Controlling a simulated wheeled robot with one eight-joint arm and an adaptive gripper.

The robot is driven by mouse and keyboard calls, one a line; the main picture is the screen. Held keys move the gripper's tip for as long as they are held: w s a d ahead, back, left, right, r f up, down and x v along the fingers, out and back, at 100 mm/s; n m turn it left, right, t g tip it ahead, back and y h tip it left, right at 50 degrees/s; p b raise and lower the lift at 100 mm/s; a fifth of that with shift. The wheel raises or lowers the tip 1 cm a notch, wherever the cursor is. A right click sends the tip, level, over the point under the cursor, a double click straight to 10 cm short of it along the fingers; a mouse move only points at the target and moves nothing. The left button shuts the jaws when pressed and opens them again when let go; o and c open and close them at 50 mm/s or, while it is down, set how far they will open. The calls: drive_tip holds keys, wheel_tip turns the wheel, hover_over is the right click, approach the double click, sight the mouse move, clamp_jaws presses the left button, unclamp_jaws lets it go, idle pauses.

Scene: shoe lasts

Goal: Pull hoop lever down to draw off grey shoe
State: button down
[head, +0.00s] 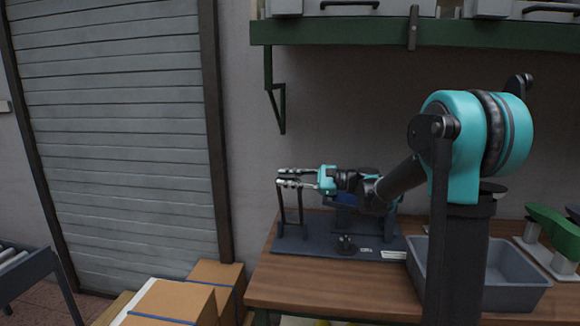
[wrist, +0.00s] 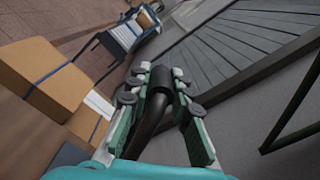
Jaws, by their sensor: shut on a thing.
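The hoop lever (head: 300,208) is a dark upright frame at the left end of a dark base plate (head: 325,245) on the bench. My gripper (head: 289,178) is at the top of the hoop, shut on its bar. In the wrist view my gripper's fingers (wrist: 158,85) stand on both sides of the black bar (wrist: 150,125), which runs between them. I cannot make out a grey shoe. My arm hides part of the fixture behind it, where a blue part (head: 346,198) shows.
A small dark knob (head: 346,246) stands on the base plate. A grey bin (head: 520,288) and green shapes (head: 552,230) are at right on the wooden bench (head: 330,290). A green shelf (head: 480,35) hangs above. Cardboard boxes (head: 175,303) stand at lower left.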

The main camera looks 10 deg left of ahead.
drive_tip(key=s+f+n, duration=0.7)
drive_tip(key=s+f, duration=0.4)
drive_tip(key=f, duration=0.2)
drive_tip(key=shift+s+a+n, duration=0.2)
drive_tip(key=shift+s+n, duration=0.1)
drive_tip(key=shift+s, duration=0.2)
drive_tip(key=c, duration=1.5)
unclamp_jaws()
drive_tip(key=shift+f, duration=0.1)
drive_tip(key=shift+c, duration=0.2)
drive_tip(key=shift+o, duration=1)
drive_tip(key=shift+d, duration=0.15)
